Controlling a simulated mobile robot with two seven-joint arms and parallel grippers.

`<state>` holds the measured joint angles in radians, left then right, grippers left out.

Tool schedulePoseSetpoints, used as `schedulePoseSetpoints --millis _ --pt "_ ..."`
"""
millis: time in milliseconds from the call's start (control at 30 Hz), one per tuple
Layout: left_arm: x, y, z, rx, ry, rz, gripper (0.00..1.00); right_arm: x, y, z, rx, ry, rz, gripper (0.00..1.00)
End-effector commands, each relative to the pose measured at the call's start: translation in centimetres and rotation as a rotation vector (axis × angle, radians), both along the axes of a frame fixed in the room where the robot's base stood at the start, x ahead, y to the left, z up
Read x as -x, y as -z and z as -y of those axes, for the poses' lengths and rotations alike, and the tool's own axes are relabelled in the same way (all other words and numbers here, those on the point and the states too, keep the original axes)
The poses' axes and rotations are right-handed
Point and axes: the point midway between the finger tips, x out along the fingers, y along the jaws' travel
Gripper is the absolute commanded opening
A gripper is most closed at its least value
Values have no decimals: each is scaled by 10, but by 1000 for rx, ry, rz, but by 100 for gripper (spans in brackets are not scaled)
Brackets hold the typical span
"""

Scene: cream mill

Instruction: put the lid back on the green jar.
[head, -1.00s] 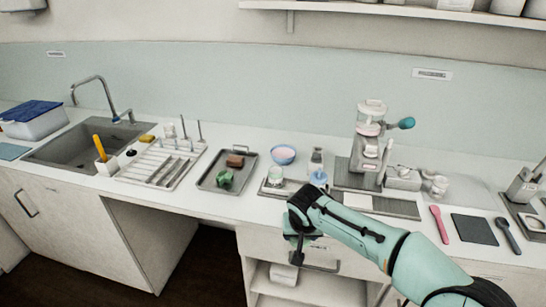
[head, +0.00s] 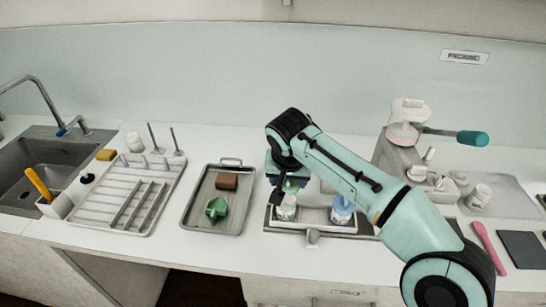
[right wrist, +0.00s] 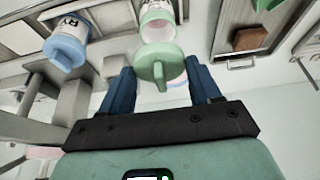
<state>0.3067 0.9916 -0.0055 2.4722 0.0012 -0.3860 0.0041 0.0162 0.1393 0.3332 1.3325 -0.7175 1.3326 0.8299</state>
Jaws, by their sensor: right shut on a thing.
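The green jar (head: 287,209), white with green bands, stands on the counter tray right of the dark metal tray. My right gripper (head: 283,182) is just above it, pointing down. It is shut on the green lid (head: 292,186), a round disc with a raised grip. In the right wrist view, the lid (right wrist: 157,58) sits between the blue fingers (right wrist: 160,76), close to the jar (right wrist: 157,17). I cannot tell whether lid and jar touch. My left gripper is not in view.
A jar with a blue lid (head: 342,210) stands close by on the right. The metal tray (head: 190,212) on the left holds a brown block (head: 227,181) and a green piece (head: 215,208). A mill (head: 405,140) stands at the back right. A drying rack (head: 90,212) lies farther left.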

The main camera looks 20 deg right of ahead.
Motion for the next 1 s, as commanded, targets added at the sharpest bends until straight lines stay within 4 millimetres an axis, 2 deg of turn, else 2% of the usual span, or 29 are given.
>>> schedulePoseSetpoints --millis 267,733,1000 --pt "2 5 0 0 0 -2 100 0 6 0 0 0 0 35" --pt "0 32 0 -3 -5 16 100 0 41 0 0 -1 0 35" --pt "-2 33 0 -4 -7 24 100 0 45 0 1 0 1 35"
